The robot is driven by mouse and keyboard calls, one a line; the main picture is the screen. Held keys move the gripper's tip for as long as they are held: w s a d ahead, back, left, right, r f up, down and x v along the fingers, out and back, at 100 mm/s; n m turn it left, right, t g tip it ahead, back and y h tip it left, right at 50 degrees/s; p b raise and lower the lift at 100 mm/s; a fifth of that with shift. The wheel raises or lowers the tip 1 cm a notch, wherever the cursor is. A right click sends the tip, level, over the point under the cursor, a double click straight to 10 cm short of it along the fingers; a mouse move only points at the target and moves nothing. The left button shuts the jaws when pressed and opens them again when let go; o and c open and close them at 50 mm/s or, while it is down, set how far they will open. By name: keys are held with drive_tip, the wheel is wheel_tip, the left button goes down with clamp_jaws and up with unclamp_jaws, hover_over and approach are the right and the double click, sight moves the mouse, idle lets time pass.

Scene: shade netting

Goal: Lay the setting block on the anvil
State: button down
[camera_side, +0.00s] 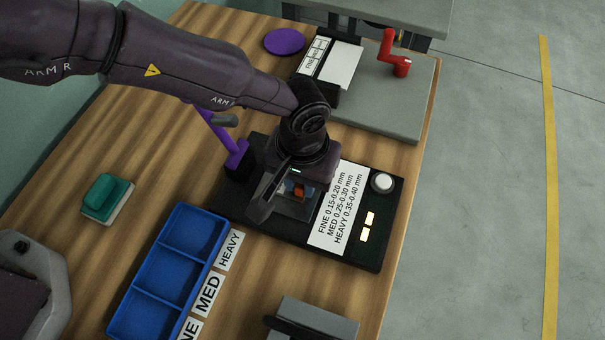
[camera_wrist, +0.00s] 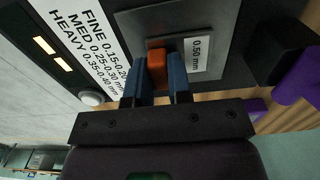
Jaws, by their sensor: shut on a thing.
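An orange block (camera_wrist: 157,65), seemingly the setting block or its grip, is between the blue fingers of my gripper (camera_wrist: 161,82). Beyond the fingertips in the wrist view is a flat grey plate (camera_wrist: 185,22) on the black gauge base, seemingly the anvil. A white label reading 0.50 mm (camera_wrist: 197,55) lies beside the orange block; I cannot tell whether it belongs to the block or the plate. The fingers hide the block's underside, so contact with the plate is unclear.
The black gauge base (camera_side: 386,235) carries a FINE/MED/HEAVY card (camera_side: 338,212) and a white round button (camera_side: 383,183). A purple upright (camera_side: 235,155) stands close behind my gripper. A blue tray (camera_side: 174,272), a green pad (camera_side: 107,197) and a red crank (camera_side: 396,58) are farther off.

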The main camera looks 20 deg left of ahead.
drive_tip(key=c, duration=1.1)
unclamp_jaws()
drive_tip(key=shift+f, duration=0.1)
drive_tip(key=shift+o, duration=0.2)
wheel_tip(320, 180, up, 12)
drive_tip(key=shift+r, duration=0.2)
